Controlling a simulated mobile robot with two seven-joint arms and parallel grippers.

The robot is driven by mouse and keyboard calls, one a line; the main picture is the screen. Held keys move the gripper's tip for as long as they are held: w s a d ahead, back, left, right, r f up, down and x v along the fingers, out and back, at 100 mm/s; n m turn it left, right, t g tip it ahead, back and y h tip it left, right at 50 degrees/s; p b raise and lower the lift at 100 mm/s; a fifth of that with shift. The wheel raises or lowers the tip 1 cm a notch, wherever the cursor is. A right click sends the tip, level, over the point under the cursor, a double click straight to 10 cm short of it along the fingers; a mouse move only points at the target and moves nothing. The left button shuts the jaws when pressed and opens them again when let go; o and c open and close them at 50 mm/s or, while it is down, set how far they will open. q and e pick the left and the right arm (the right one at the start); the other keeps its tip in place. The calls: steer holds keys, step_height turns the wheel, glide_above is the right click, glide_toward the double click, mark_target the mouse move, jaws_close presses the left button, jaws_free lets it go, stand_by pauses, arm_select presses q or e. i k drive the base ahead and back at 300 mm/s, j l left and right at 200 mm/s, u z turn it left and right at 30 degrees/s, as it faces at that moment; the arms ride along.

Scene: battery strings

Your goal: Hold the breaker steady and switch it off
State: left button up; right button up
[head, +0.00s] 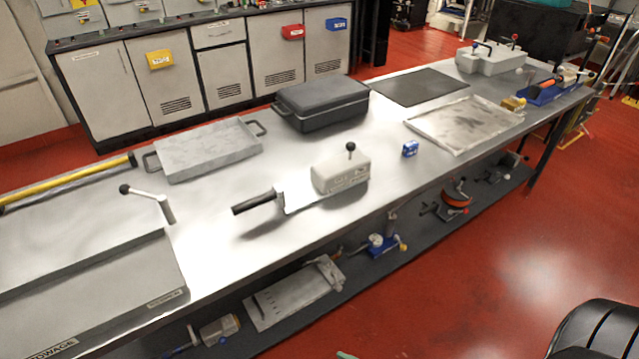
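A light grey box with a black ball-topped lever (341,172), which looks like the breaker, sits on the metal bench (300,235) near the middle. Its lever points up. A flat plate with a black handle (262,202) extends from its left side. Lettering on its front is too small to read. Neither of my grippers is in view, and nothing is seen touching the box.
A small blue box (410,149) stands right of the breaker. A black lidded case (320,102) and a grey handled tray (208,150) lie behind it. A shallow tray (465,124) and another levered grey box (490,59) are farther right.

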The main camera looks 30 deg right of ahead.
mark_target(350, 146)
steer(key=i+l, duration=0.15)
steer(key=l, duration=0.25)
steer(key=i+l, duration=0.15)
steer(key=l, duration=0.25)
steer(key=i+l+u, duration=0.1)
steer(key=l, duration=0.25)
